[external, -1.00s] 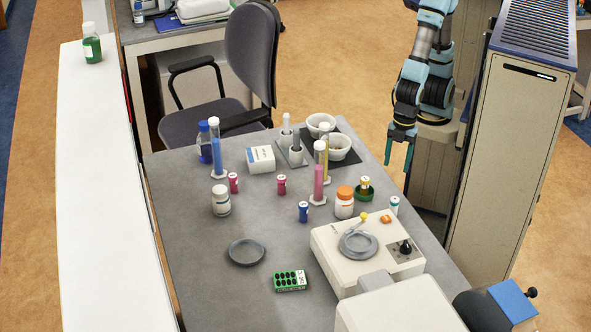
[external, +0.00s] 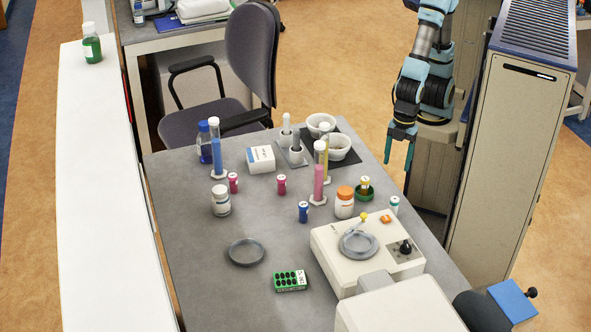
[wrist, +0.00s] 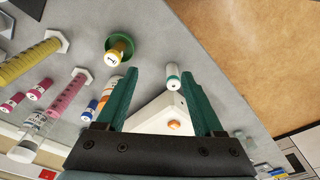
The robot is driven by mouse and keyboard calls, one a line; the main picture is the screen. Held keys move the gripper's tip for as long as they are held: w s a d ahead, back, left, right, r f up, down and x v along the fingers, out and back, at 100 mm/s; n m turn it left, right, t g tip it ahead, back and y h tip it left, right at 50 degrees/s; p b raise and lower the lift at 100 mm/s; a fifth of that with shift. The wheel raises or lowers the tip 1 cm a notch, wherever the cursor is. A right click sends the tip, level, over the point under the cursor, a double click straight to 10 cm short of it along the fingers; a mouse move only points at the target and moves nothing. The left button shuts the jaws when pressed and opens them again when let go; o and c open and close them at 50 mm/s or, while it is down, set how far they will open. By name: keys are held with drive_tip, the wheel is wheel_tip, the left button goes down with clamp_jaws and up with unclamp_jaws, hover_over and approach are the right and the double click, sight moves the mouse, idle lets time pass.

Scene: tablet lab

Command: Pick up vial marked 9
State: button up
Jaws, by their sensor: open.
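Several small capped vials stand on the grey table, and I cannot clearly read a 9 on any. One with a white body and teal cap (external: 394,205) stands near the right edge; it also shows between my fingers in the wrist view (wrist: 172,75). A yellow-capped vial (external: 364,183) sits in a green dish; its cap seems to read 1 in the wrist view (wrist: 113,58). Others are a blue vial (external: 303,211) and two pink vials, one central (external: 281,185) and one left (external: 233,182). My gripper (external: 398,155) is open and empty, above and beyond the table's right edge.
A white device with a round plate (external: 322,238) stands at the front right, near the teal-capped vial. An orange-lidded jar (external: 344,203), tall cylinders (external: 319,172) and white bowls (external: 338,148) crowd the middle and back. A grey cabinet (external: 510,130) stands right of my arm.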

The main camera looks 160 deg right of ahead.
wheel_tip(320, 180, up, 17)
drive_tip(key=w+d+m+t+h+b, duration=0.2)
drive_tip(key=w+d+h+b, duration=0.1)
drive_tip(key=d, duration=0.8)
drive_tip(key=w+d+r+m+t+h+b, duration=0.1)
drive_tip(key=w+d+m+t+h+b, duration=0.15)
drive_tip(key=d, duration=0.85)
drive_tip(key=w+d+m+t+h+b, duration=0.2)
drive_tip(key=w+d+h+b, duration=0.15)
drive_tip(key=d, duration=0.75)
drive_tip(key=shift+s+d+f+t+b, duration=0.6)
drive_tip(key=shift+d+f+t+b, duration=0.7)
drive_tip(key=shift+d, duration=1.75)
approach(233, 184)
drive_tip(key=shift+w+d+f+g+y+p, duration=0.15)
drive_tip(key=shift+d+f+p, duration=0.15)
drive_tip(key=shift+d, duration=0.25)
drive_tip(key=shift+d+f+g+y+p, duration=0.15)
drive_tip(key=shift+d+f, duration=0.15)
drive_tip(key=shift+d, duration=0.2)
drive_tip(key=x, duration=0.1)
drive_tip(key=p+x, duration=0.2)
drive_tip(key=x, duration=0.1)
drive_tip(key=shift+w+d+r, duration=0.1)
drive_tip(key=shift+w+r, duration=0.1)
drive_tip(key=shift+r, duration=0.05)
drive_tip(key=shift+w+d+f+m, duration=0.25)
drive_tip(key=shift+w+d+f, duration=0.1)
drive_tip(key=shift+w+d, duration=0.1)
